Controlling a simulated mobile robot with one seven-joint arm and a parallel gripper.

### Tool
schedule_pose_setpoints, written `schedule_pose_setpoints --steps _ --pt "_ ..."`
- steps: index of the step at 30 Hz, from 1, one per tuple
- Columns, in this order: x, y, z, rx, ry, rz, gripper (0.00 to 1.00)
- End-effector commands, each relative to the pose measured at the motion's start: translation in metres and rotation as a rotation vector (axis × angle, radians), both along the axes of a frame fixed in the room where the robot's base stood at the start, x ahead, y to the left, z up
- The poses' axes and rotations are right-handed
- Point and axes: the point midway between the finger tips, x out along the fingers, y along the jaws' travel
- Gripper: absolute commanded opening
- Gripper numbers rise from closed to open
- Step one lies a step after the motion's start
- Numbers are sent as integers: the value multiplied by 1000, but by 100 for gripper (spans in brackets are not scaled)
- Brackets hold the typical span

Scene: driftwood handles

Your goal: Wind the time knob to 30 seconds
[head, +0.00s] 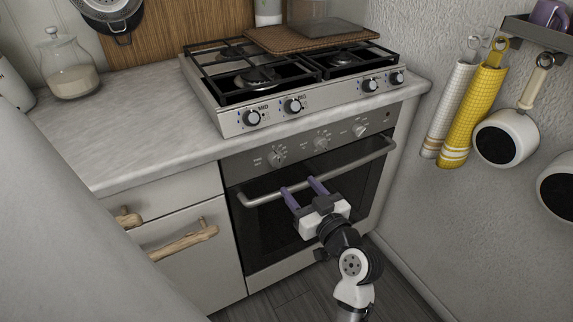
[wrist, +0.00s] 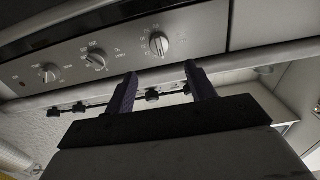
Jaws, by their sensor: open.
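The oven's dark control panel (head: 305,148) carries three dials: a left dial (head: 277,157), a middle dial (head: 321,141) and a right dial (head: 360,129). The wrist view looks upside down: the left dial shows there at the right (wrist: 158,43), between and above the open fingers (wrist: 160,74) in the picture.
The oven door handle (head: 265,197) runs across close to my fingers. Above the panel stands the gas hob (head: 232,119) with its own front knobs. Drawers with driftwood handles (head: 182,243) are at left. Towels (head: 472,115) and pans (head: 507,138) hang on the right wall.

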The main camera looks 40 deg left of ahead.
Motion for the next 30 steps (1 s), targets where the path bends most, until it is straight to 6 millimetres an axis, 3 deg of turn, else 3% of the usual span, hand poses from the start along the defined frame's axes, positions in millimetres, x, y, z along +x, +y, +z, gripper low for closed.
schedule_pose_setpoints --steps 6,12,18,26,30 --pt "18 46 3 0 0 3 55" --pt "31 76 2 1 0 1 55" --pt "36 89 1 1 0 -1 55" --pt "37 90 0 1 0 -1 55" --pt "37 89 0 1 0 -1 40"
